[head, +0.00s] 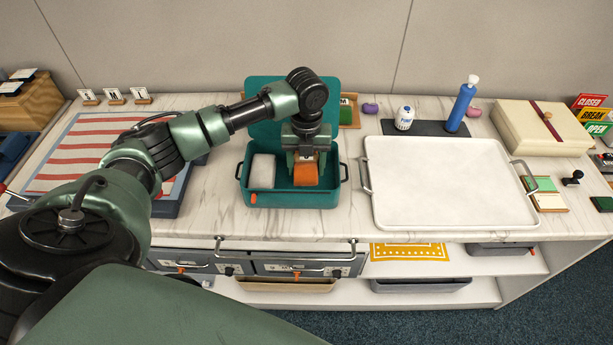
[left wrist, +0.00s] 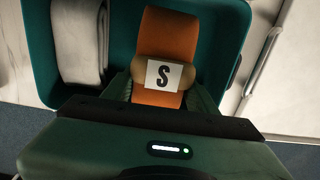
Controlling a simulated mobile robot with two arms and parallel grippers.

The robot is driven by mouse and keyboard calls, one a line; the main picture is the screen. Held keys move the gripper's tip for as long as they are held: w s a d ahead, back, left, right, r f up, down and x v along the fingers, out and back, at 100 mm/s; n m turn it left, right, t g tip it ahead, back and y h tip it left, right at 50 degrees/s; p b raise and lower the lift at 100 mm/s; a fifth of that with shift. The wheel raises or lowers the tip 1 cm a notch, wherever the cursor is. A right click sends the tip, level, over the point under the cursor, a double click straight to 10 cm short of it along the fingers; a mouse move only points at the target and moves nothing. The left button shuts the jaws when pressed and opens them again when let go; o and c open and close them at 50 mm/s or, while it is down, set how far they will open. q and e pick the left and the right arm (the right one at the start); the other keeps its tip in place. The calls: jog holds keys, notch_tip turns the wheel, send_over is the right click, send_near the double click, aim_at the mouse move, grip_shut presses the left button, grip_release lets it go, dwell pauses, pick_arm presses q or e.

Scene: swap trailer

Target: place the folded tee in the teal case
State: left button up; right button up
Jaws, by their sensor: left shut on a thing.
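The teal case (head: 336,198) stands open on the counter with its lid (head: 262,98) up at the back. A folded orange tee (head: 306,172) is inside its right half, upper part hidden by my gripper in the head view. My left gripper (head: 306,152) points down into the case and is shut on the tee. A folded white cloth (head: 262,171) lies in the left half of the case. My right gripper is not in view.
A large white tray (head: 440,185) is right of the case.

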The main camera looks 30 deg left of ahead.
aim_at(306, 187)
pick_arm(q)
notch_tip(306, 187, down, 5)
jog(key=shift+r+p, duration=0.1)
jog(key=shift+p, duration=0.25)
jog(key=shift+f, duration=0.35)
jog(key=shift+f, duration=0.1)
jog(key=o, duration=1.5)
jog(key=shift+r, duration=0.2)
notch_tip(306, 187, up, 12)
jog(key=shift+f+b, duration=0.1)
jog(key=shift+b, duration=0.75)
